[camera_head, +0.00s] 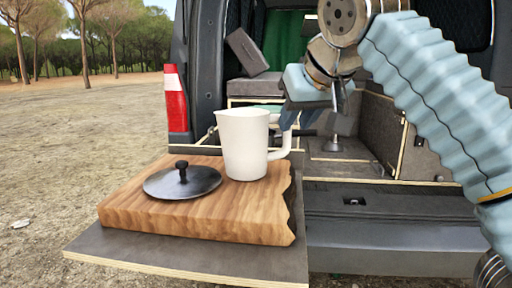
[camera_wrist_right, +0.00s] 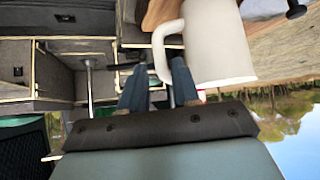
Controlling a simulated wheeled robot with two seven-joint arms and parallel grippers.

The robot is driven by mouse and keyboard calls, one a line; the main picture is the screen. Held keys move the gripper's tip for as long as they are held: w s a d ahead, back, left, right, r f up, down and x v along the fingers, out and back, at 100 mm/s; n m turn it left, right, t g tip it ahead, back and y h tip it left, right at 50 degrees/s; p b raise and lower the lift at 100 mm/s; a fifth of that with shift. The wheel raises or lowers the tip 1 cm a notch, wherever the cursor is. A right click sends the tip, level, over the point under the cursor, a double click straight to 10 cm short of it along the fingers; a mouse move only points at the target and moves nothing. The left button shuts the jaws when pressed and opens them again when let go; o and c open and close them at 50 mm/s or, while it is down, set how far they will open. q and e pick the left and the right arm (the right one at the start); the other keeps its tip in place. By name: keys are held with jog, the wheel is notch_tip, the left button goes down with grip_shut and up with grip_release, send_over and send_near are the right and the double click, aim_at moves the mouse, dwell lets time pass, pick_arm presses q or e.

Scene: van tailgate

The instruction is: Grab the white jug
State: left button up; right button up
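The white jug (camera_head: 243,150) stands upright on a wooden board (camera_head: 140,208), its handle (camera_head: 284,146) pointing right. My right gripper (camera_head: 297,122) is just right of the jug, by the upper part of its handle. In the right wrist view the jug (camera_wrist_right: 218,42) appears upside down. There the two fingers of my right gripper (camera_wrist_right: 159,88) are spread apart, with the handle (camera_wrist_right: 163,50) close to the gap between them. I cannot tell whether the fingers touch it. My left gripper is not in view.
A black lid with a knob (camera_head: 182,182) lies on the board, left of the jug. The board rests on a grey platform (camera_head: 95,245) at the open van rear. A red and white van light (camera_head: 175,100) is behind. Grey compartments (camera_head: 335,170) lie to the right.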

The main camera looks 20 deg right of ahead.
aim_at(287, 135)
jog(key=b+x, duration=0.1)
jog(key=x, duration=0.5)
jog(key=shift+w+f, duration=0.15)
jog(key=shift+c, duration=0.2)
grip_shut()
